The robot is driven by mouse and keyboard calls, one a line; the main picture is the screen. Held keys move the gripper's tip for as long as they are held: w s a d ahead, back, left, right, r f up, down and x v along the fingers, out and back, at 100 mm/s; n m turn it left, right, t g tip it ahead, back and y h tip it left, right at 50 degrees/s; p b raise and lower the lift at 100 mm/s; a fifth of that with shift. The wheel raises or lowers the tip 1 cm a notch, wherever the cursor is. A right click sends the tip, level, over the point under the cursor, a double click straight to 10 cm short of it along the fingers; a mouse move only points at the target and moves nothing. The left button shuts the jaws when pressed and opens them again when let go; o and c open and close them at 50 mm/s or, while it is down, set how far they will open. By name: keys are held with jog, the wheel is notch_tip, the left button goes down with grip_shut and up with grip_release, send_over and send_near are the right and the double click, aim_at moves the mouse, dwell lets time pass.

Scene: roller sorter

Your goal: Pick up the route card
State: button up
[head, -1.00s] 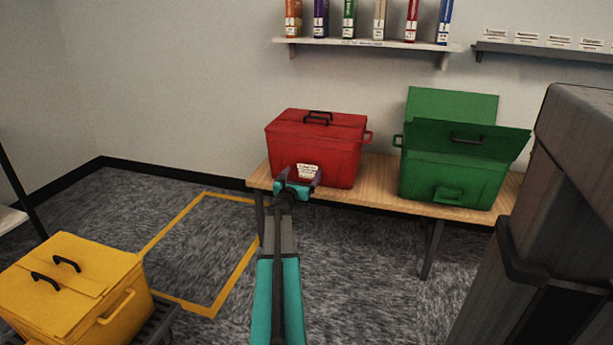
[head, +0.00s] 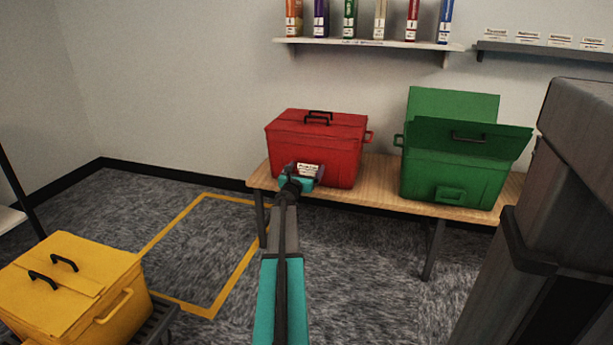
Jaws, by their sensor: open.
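A small white card with dark print, which looks like the route card (head: 308,168), shows upright against the front of the red box (head: 340,150). The red box is closed and stands on a wooden bench (head: 380,186). My gripper (head: 304,172) is open right in front of the card, with one finger to the card's left. The lower edge of the card is hidden behind my gripper. I cannot tell whether the fingers touch the card.
A green box (head: 450,170) with raised lid flaps stands right on the bench. A yellow box (head: 75,290) is at the lower left. Coloured binders (head: 349,20) stand on a wall shelf; several small white cards (head: 527,38) stand on a grey shelf. Yellow tape (head: 235,270) marks the floor.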

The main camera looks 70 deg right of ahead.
dwell(0.3)
jog(key=c, duration=1.1)
jog(key=shift+c, duration=0.2)
notch_tip(320, 180, up, 18)
jog(key=p, duration=0.8)
